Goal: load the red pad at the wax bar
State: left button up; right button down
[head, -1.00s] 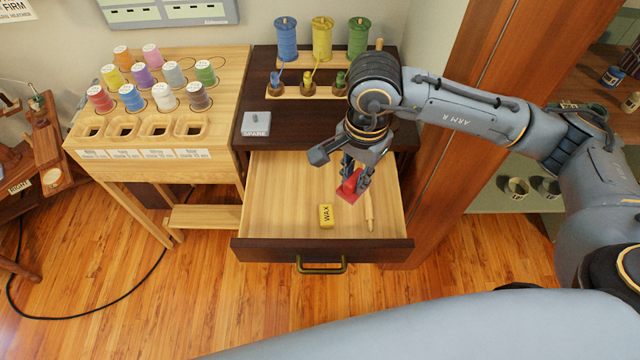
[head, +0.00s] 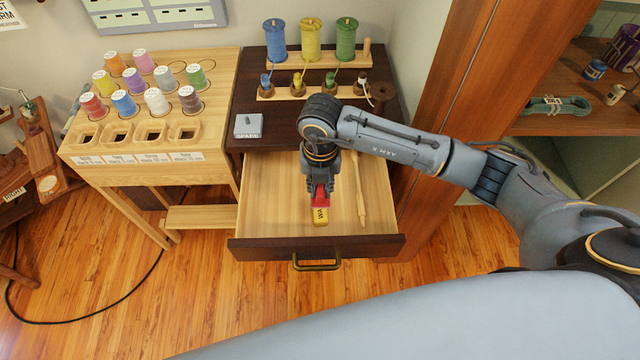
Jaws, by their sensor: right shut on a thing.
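The red pad (head: 319,197) is in my right gripper (head: 318,188), which is shut on it inside the open drawer (head: 275,205). The yellow wax bar (head: 320,216) lies on the drawer floor just in front of the pad. The pad overlaps the bar's far end in the head view; I cannot tell whether they touch. My gripper hides part of the pad. My left gripper is not in view.
A wooden stick (head: 359,192) lies in the drawer to the right. A grey SPARE block (head: 248,125) sits on the dark cabinet top. Thread spools (head: 156,101) stand on the table at left. The drawer's left half is clear.

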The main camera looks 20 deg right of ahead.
jog(key=shift+f+m, duration=0.3)
jog(key=shift+m, duration=0.1)
jog(key=shift+f+b, duration=2.35)
jog(key=shift+f, duration=0.55)
jog(key=shift+f+b, duration=0.35)
jog(key=shift+f, duration=0.2)
jog(key=shift+r, duration=0.1)
jog(key=shift+r+p, duration=2.75)
jog(key=shift+r, duration=0.75)
